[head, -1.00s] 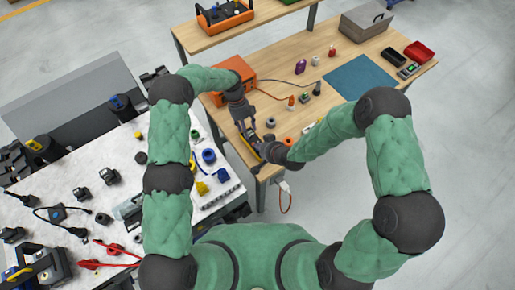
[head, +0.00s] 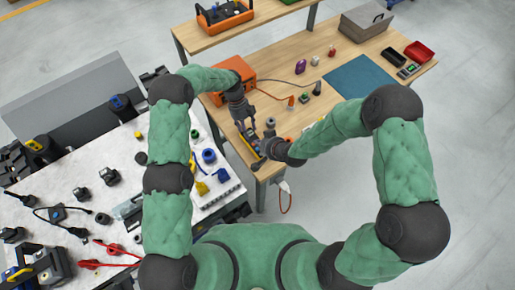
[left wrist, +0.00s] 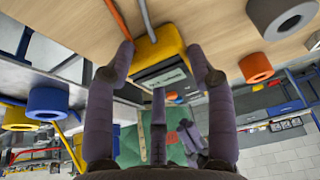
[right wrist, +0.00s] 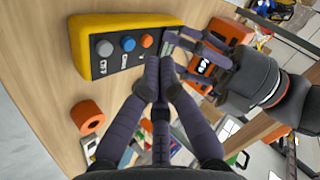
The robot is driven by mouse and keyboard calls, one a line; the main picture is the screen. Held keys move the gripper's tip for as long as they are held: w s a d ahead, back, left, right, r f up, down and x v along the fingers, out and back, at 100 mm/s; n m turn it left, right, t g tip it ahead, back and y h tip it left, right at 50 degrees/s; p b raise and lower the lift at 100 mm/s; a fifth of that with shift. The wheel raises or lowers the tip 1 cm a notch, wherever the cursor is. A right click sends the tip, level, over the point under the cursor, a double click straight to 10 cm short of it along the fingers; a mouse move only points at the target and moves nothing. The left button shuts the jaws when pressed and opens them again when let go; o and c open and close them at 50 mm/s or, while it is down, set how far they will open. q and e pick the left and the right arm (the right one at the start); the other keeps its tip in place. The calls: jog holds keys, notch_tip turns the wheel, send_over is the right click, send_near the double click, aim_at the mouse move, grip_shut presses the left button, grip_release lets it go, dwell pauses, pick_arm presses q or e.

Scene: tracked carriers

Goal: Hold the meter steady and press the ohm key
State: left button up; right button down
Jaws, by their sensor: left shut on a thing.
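The yellow meter (head: 249,143) lies near the front left corner of the wooden bench. In the right wrist view its black face (right wrist: 124,55) carries a grey key (right wrist: 104,47) marked OFF, a blue key (right wrist: 128,43) whose label looks like OHM, and an orange key (right wrist: 147,41). My left gripper (left wrist: 162,52) is shut on the meter, fingers on either side of its yellow body (left wrist: 158,43); the screen shows between them. My right gripper (right wrist: 160,62) is shut and empty, its joined fingertips beside the orange key, right of the blue one. Contact cannot be told.
An orange ring (right wrist: 88,117) and a grey ring (left wrist: 280,15) stand on the bench near the meter. An orange box (head: 235,82) with cables is behind it. A blue mat (head: 359,78) lies to the right. A grey table (head: 125,205) with loose parts is at left.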

pick_arm(q)
jog(key=shift+s+a+f, duration=0.1)
jog(key=shift+s+f, duration=0.3)
jog(key=shift+f, duration=0.15)
pick_arm(e)
jog(key=shift+s+r, duration=0.1)
jog(key=shift+r, duration=1.7)
pick_arm(q)
jog(key=o, duration=1.5)
pick_arm(e)
jog(key=shift+f, duration=0.1)
pick_arm(q)
jog(key=shift+o, duration=0.2)
jog(key=shift+w, duration=0.25)
pick_arm(e)
jog(key=shift+w, duration=0.2)
pick_arm(q)
jog(key=shift+r, duration=0.25)
pick_arm(e)
jog(key=shift+s, duration=0.1)
pick_arm(q)
jog(key=shift+w+r, duration=0.1)
jog(key=shift+w+r, duration=0.15)
jog(key=shift+r, duration=0.1)
jog(key=v, duration=1.1)
